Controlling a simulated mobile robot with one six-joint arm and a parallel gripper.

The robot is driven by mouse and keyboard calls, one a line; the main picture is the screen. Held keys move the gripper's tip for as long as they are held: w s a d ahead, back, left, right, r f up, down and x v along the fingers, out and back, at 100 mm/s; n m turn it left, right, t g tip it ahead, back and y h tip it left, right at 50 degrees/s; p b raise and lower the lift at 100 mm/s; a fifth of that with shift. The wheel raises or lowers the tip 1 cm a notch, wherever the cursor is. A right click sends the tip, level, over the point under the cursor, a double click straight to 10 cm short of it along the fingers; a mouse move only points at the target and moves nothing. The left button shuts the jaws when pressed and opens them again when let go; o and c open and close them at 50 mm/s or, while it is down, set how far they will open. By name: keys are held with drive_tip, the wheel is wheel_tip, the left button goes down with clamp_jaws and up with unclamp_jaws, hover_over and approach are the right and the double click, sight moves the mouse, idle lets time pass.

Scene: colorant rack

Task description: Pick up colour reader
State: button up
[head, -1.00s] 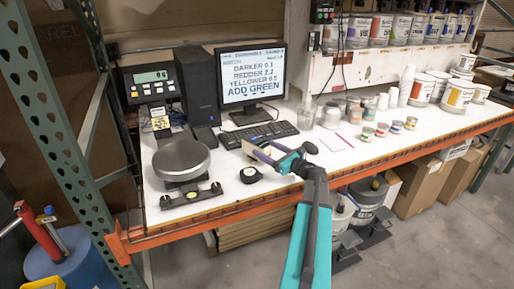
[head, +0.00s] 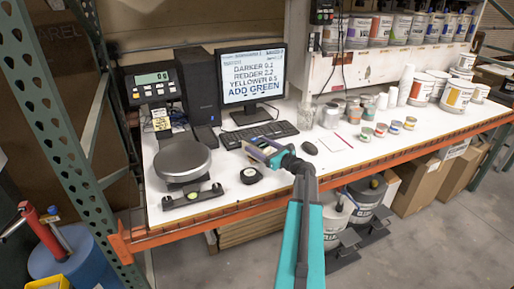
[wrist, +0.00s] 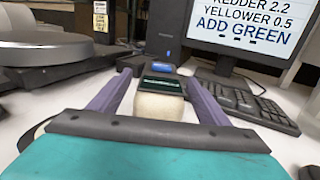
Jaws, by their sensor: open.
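The colour reader (wrist: 158,105) is a small device with a cream rounded body, a dark green display and a blue patch at its far end. In the wrist view it sits between the two purple fingers of my gripper (wrist: 160,78), with a gap visible on both sides. My gripper is open around it, low over the white bench. In the head view my gripper (head: 262,149) is in front of the keyboard and mostly hides the reader.
The keyboard (head: 258,134) and monitor (head: 251,76) are behind my gripper.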

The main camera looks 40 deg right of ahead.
drive_tip(key=shift+w, duration=0.85)
clamp_jaws()
drive_tip(key=shift+r, duration=0.2)
